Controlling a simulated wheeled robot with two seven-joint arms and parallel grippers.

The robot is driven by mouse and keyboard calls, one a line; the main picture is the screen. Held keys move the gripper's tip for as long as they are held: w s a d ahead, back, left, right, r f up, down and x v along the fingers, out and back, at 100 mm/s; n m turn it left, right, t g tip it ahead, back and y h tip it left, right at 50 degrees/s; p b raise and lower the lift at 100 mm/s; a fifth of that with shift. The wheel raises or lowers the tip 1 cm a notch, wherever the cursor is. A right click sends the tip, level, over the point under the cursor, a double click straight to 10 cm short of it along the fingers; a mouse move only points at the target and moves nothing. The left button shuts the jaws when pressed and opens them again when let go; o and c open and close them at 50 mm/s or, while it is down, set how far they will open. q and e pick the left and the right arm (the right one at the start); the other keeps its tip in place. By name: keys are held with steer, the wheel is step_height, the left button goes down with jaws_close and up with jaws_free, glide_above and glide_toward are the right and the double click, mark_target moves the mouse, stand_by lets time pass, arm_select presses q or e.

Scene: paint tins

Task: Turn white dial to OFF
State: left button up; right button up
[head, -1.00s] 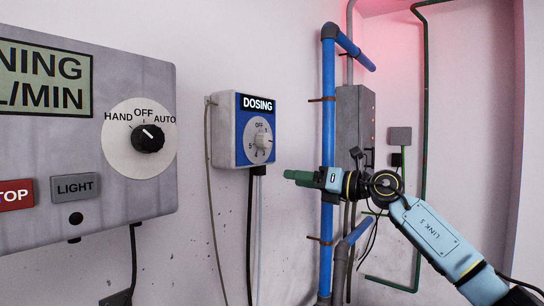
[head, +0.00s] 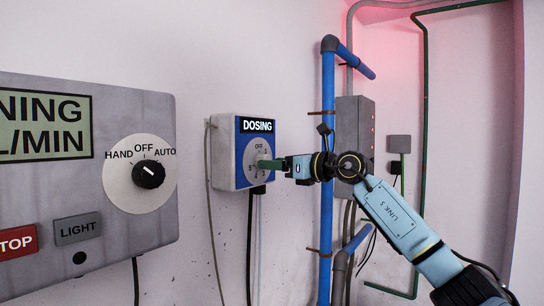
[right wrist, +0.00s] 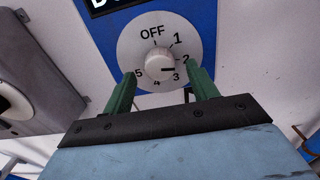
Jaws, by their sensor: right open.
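The white dial (right wrist: 159,64) is a round knob on a light scale plate marked OFF and 1 to 5, in the right wrist view. Its dark pointer mark lies to the right, between 2 and 3. In the head view the scale plate (head: 253,150) is on the blue front of the DOSING box (head: 257,126), and the knob is mostly hidden by my fingers. My right gripper (head: 264,164) is open in front of the dial. In the right wrist view its green fingers stand apart, left and right of the knob, with gaps on both sides. My left gripper is not in view.
A large grey panel (head: 60,200) with a black HAND/OFF/AUTO knob (head: 148,174) is at the left. A blue vertical pipe (head: 327,225) stands right of the box, behind my right arm. Cables hang below the box.

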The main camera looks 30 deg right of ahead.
steer(key=shift+x, duration=0.85)
steer(key=shift+c, duration=0.5)
steer(key=c, duration=0.9)
steer(key=shift+n, duration=0.4)
steer(key=n, duration=1.9)
steer(key=shift+r+b, duration=0.1)
steer(key=shift+b, duration=0.2)
